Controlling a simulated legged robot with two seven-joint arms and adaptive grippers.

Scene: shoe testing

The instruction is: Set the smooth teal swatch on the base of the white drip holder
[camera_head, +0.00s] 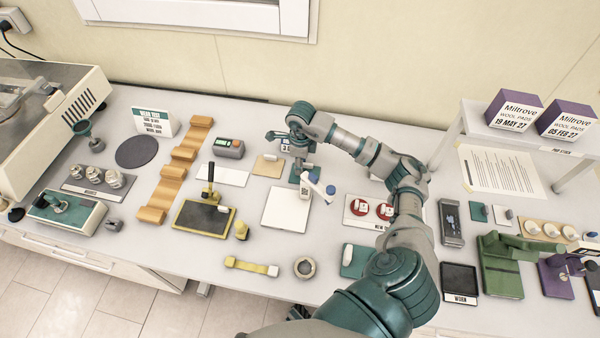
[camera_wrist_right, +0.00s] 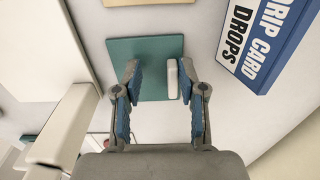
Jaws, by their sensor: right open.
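A flat teal swatch (camera_wrist_right: 147,50) with a white upright tab (camera_wrist_right: 172,78) lies on the table in the right wrist view; its surface looks smooth. In the head view it is mostly hidden under my right gripper (camera_head: 301,164). My right gripper (camera_wrist_right: 160,82) is open and empty. Its blue-padded fingers are on either side of the tab, with the tab closer to the right finger. The white drip holder has a flat base (camera_head: 283,209), bare on top, just in front of the swatch; its base (camera_wrist_right: 35,45) shows at left in the wrist view. My left gripper is not in view.
A blue-and-white drip card sign (camera_wrist_right: 262,40) stands close to my right gripper. Another teal piece (camera_head: 354,262) lies near the front edge, and a yellow-framed black pad (camera_head: 203,218) lies left.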

